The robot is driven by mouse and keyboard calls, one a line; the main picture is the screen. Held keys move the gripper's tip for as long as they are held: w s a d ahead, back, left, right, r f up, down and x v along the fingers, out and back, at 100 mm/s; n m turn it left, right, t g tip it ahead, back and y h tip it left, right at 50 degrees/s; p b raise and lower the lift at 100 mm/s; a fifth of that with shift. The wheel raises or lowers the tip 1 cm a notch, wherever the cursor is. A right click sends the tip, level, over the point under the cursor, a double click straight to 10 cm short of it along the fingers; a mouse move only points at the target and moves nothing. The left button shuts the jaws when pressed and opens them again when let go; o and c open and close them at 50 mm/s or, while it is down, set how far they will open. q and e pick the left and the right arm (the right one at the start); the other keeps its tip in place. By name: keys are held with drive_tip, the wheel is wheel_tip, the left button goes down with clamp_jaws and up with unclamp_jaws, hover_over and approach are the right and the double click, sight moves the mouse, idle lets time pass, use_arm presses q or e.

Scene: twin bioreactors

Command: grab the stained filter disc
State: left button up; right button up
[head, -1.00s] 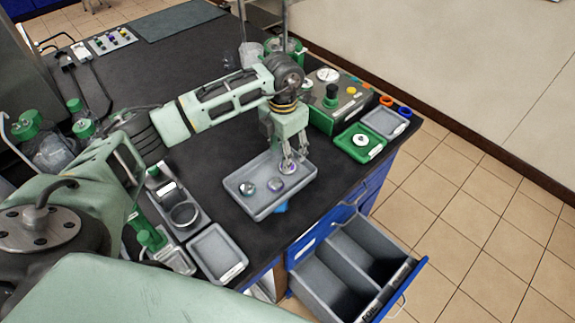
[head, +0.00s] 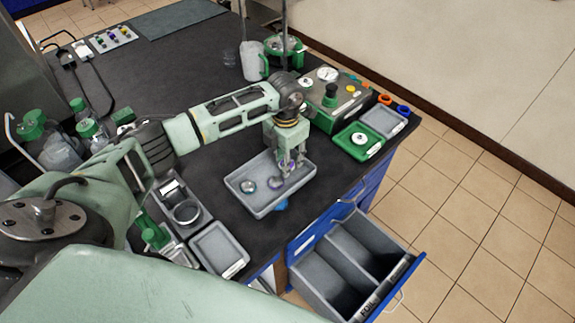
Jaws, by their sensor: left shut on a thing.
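A grey tray (head: 262,208) on the dark bench holds small round filter discs. One disc (head: 248,185) lies at the left of the tray, clear of the gripper. Another disc (head: 280,184) lies just below the fingertips. My left gripper (head: 288,167) points down over the right part of the tray, shut on a small disc with a purplish tint between its fingers. The fingers partly cover this disc; whether it is the stained one is too small to tell. My right gripper is not in view.
A green tray (head: 345,147) with a white round piece and a grey tray (head: 383,133) stand at the right, near a control box (head: 325,118). An empty grey tray (head: 218,268) is front left. A blue drawer (head: 335,245) hangs open below the bench.

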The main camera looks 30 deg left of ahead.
use_arm(q)
drive_tip(key=shift+r, duration=0.1)
drive_tip(key=shift+w+r+b, duration=0.1)
drive_tip(key=shift+r+b, duration=0.2)
drive_tip(key=shift+r, duration=0.15)
drive_tip(key=r+b, duration=0.1)
drive_tip(key=w+r+b, duration=0.1)
drive_tip(key=r, duration=0.1)
drive_tip(key=shift+r, duration=0.25)
drive_tip(key=shift+w+d+r+b, duration=0.15)
drive_tip(key=shift+w+r+b, duration=0.7)
drive_tip(key=shift+w, duration=0.9)
drive_tip(key=shift+w+d+r+b, duration=0.1)
drive_tip(key=shift+w+r+b, duration=0.35)
drive_tip(key=shift+w+r, duration=1.1)
drive_tip(key=shift+w+d+r+b, duration=0.15)
drive_tip(key=shift+w+r+b, duration=0.6)
drive_tip(key=shift+w, duration=1.2)
